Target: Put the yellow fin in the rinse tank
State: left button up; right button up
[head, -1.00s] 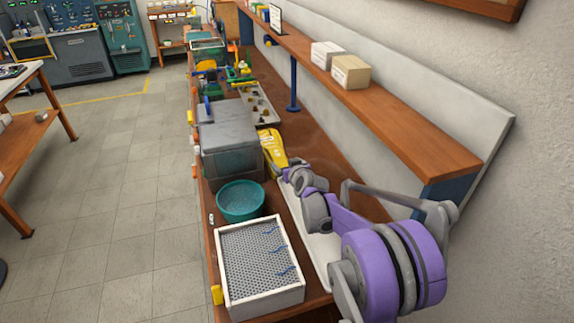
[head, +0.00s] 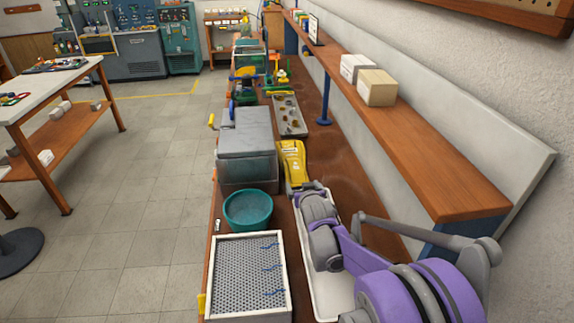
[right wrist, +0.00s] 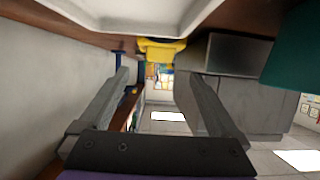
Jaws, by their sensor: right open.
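The yellow fin (head: 292,163) lies on the wooden bench beside the right side of a grey box-shaped tank (head: 247,140), which I take to be the rinse tank. In the right wrist view the fin (right wrist: 160,48) shows as a yellow shape beyond the fingertips, and the tank (right wrist: 225,54) is to its right. My right gripper (head: 309,188) is at the near end of the fin; its fingers are hard to make out in the head view. In the right wrist view the gripper (right wrist: 157,85) is open, with nothing between its fingers. My left gripper is out of view.
A teal bowl (head: 248,220) and a white-framed perforated tray (head: 277,293) stand in front of the tank. A white tray (head: 316,291) lies under my right arm. A parts tray (head: 277,112) is behind the fin. A shelf (head: 410,145) with boxes overhangs the bench's right side.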

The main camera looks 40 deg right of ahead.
aim_at(298, 175)
jog(key=x, duration=0.4)
jog(key=shift+w+d+f, duration=0.1)
jog(key=shift+w, duration=0.2)
jog(key=shift+r+p+x, duration=0.15)
jog(key=shift+p+x, duration=0.05)
jog(key=shift+x, duration=1.15)
jog(key=shift+r+p+x, duration=0.15)
jog(key=shift+p+x, duration=0.05)
jog(key=shift+x, duration=1.1)
grip_shut()
